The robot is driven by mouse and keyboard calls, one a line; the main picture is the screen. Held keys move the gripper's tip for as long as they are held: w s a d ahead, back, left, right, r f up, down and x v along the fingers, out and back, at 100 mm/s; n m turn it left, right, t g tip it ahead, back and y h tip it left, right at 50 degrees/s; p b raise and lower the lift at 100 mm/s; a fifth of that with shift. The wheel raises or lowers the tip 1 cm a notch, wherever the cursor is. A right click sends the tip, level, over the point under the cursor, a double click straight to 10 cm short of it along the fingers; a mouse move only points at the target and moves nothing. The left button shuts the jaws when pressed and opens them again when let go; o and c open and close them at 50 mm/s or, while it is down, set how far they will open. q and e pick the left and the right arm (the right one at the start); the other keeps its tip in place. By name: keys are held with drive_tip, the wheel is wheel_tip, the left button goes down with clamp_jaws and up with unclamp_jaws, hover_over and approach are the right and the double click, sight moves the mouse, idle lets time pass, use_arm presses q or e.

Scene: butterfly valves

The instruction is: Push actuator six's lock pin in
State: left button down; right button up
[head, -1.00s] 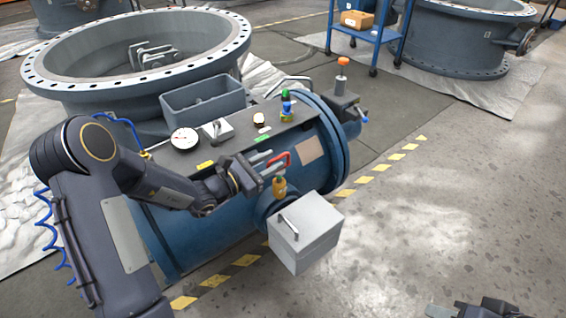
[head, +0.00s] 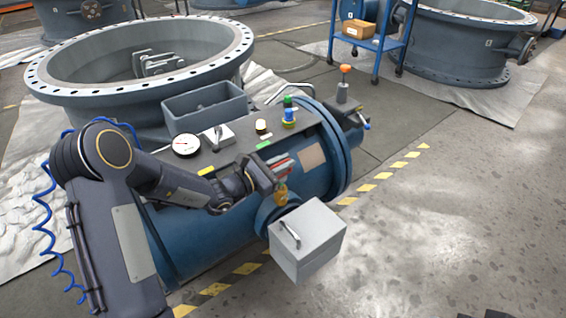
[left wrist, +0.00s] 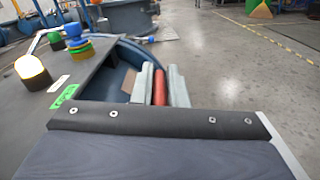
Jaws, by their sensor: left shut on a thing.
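The blue cylindrical actuator body (head: 220,225) lies on the floor at the centre of the head view. My left gripper (head: 281,166) is over its front side, shut on a red bar. The red bar (left wrist: 160,86) shows between the two grey fingers in the left wrist view. An orange-yellow piece (head: 281,193) sits just below the fingertips, above a round blue port. Whether the red bar is the lock pin's handle, and how deep any pin sits, I cannot tell. No number is readable. My right gripper is not clearly in view.
A grey box (head: 308,240) with a handle sits in front of the port. A gauge (head: 186,146), a green-and-blue knob (head: 289,112) and an open grey bin (head: 206,108) are on top. An orange-capped post (head: 345,78) stands at the far end. The floor at right is clear.

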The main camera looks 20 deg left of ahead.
use_arm(q)
drive_tip(key=shift+f, duration=0.1)
wheel_tip(320, 180, down, 4)
drive_tip(key=b, duration=0.2)
drive_tip(key=shift+a+b, duration=0.1)
drive_tip(key=shift+b, duration=0.3)
drive_tip(key=c, duration=1.6)
unclamp_jaws()
drive_tip(key=shift+o, duration=0.6)
